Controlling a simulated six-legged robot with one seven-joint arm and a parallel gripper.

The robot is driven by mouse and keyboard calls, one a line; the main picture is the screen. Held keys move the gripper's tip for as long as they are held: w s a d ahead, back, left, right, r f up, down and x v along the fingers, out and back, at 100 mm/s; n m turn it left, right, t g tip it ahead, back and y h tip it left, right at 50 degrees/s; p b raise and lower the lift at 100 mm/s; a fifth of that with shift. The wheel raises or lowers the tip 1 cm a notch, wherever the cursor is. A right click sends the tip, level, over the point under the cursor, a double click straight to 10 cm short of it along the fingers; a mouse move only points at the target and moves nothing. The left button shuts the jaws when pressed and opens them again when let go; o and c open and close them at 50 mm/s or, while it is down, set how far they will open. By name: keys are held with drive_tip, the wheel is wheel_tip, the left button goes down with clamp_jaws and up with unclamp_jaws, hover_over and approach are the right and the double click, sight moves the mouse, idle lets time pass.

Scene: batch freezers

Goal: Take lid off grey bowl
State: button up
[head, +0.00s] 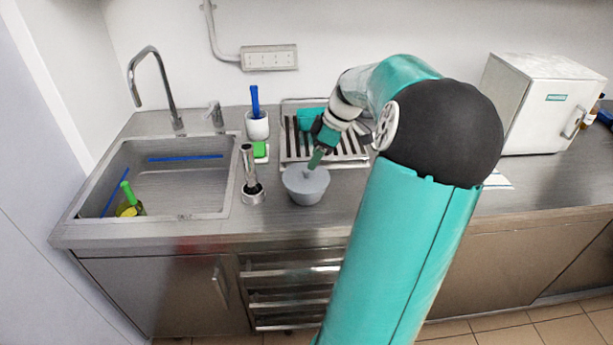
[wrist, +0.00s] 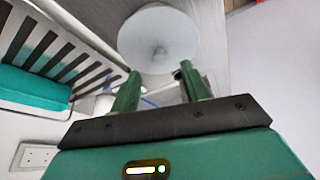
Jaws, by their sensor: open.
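The grey bowl (head: 305,190) stands on the steel counter in front of the drying rack, with its grey lid (head: 306,176) on top. In the wrist view the round lid (wrist: 158,38) shows from above, with a small knob near its middle. My gripper (head: 314,160) is just above the lid in the head view. In the wrist view its two green fingers (wrist: 160,78) are apart, with nothing between them, and point toward the lid and its knob. I cannot tell whether a fingertip touches the lid. The lid hides the inside of the bowl.
A metal tool in a round holder (head: 252,190) stands close left of the bowl. The drying rack (head: 350,150) with a teal item lies behind. The sink (head: 160,175) is at left, and a white box-shaped appliance (head: 540,105) at right. A white cup (head: 257,126) stands near the wall.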

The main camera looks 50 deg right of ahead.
sight(307, 170)
drive_tip(key=x, duration=0.5)
drive_tip(key=shift+w+f, duration=0.15)
clamp_jaws()
